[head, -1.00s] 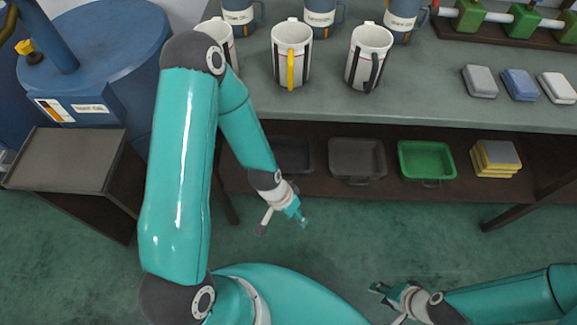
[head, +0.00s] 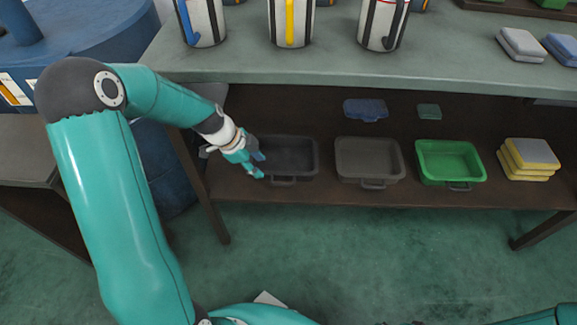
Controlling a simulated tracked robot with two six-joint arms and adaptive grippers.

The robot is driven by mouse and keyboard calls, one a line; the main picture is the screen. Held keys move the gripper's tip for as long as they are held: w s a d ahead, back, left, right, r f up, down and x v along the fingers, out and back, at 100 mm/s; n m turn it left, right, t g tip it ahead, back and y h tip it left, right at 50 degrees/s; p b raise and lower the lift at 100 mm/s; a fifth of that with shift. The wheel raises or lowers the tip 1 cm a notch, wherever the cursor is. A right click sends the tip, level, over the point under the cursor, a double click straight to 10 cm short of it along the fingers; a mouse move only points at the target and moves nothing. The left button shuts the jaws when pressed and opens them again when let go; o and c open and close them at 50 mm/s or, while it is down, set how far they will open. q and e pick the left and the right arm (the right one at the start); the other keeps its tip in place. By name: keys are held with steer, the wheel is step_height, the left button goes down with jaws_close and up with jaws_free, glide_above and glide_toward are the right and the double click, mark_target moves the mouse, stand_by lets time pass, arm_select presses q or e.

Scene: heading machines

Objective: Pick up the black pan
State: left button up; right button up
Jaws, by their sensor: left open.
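The black pan (head: 291,157) is a shallow dark tray with a front handle. It sits on the lower shelf under the bench, leftmost of the row of pans. My left gripper (head: 260,166) is open and empty at the pan's left end. I cannot tell whether its fingers touch the rim.
A grey-brown pan (head: 370,160) and a green pan (head: 450,162) stand to the right on the shelf (head: 330,192). Yellow and grey blocks (head: 530,157) are stacked beyond. The bench top (head: 330,68) overhangs the shelf, with mugs (head: 290,22) on it. A table leg (head: 203,190) stands left.

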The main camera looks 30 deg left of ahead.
mark_target(278, 184)
arm_select(q)
steer(key=b+x, duration=0.1)
steer(key=x, duration=0.7)
steer(key=shift+d+f, duration=0.1)
steer(key=shift+f, duration=0.25)
steer(key=shift+b+x, duration=0.6)
steer(key=shift+x, duration=2.05)
steer(key=shift+d, duration=0.1)
jaws_close()
